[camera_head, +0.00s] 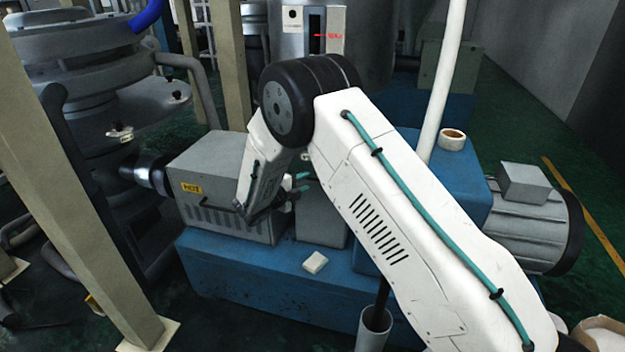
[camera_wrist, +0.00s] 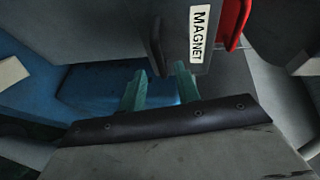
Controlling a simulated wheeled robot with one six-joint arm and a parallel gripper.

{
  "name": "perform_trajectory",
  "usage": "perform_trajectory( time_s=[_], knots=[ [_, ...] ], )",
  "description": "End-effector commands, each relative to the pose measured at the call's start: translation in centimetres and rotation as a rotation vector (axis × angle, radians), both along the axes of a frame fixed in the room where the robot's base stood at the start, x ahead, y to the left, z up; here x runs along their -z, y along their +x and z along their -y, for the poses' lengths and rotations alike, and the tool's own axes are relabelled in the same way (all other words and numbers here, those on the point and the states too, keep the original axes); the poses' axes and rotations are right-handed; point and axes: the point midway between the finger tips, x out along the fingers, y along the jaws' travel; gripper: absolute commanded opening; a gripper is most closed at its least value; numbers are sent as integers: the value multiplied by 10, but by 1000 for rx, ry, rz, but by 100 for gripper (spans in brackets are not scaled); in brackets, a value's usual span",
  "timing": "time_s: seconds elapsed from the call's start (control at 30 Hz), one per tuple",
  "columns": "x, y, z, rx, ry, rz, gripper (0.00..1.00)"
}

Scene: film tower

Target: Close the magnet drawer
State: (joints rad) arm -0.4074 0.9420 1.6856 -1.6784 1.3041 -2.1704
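In the wrist view, a black-on-white MAGNET label (camera_wrist: 199,34) sits on a grey face, which I take as the magnet drawer (camera_wrist: 178,48). A dark bar, possibly its handle, stands at its left edge, close to the fingertips. My gripper (camera_wrist: 160,84) has two teal fingers spread apart with nothing between them. Its tips are just below the labelled face; contact cannot be told. In the head view, my gripper (camera_head: 300,183) is partly hidden by my arm, in front of a grey upright housing (camera_head: 320,218). How far the drawer is out cannot be seen.
A grey box marked HOT (camera_head: 205,190) stands left of my gripper. A small white block (camera_head: 315,262) lies on the blue base (camera_head: 275,295). A white pole (camera_head: 445,75) and a motor (camera_head: 530,225) stand right. A red part (camera_wrist: 235,18) is beside the label.

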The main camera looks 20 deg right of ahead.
Motion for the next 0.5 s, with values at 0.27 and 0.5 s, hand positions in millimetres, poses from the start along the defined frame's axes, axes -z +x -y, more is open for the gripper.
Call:
perform_trajectory(
  time_s=[0.27,0.5],
  knots=[
    [7,24,33,2,2,1,32],
    [9,29,40,1,3,1,32]
  ],
)
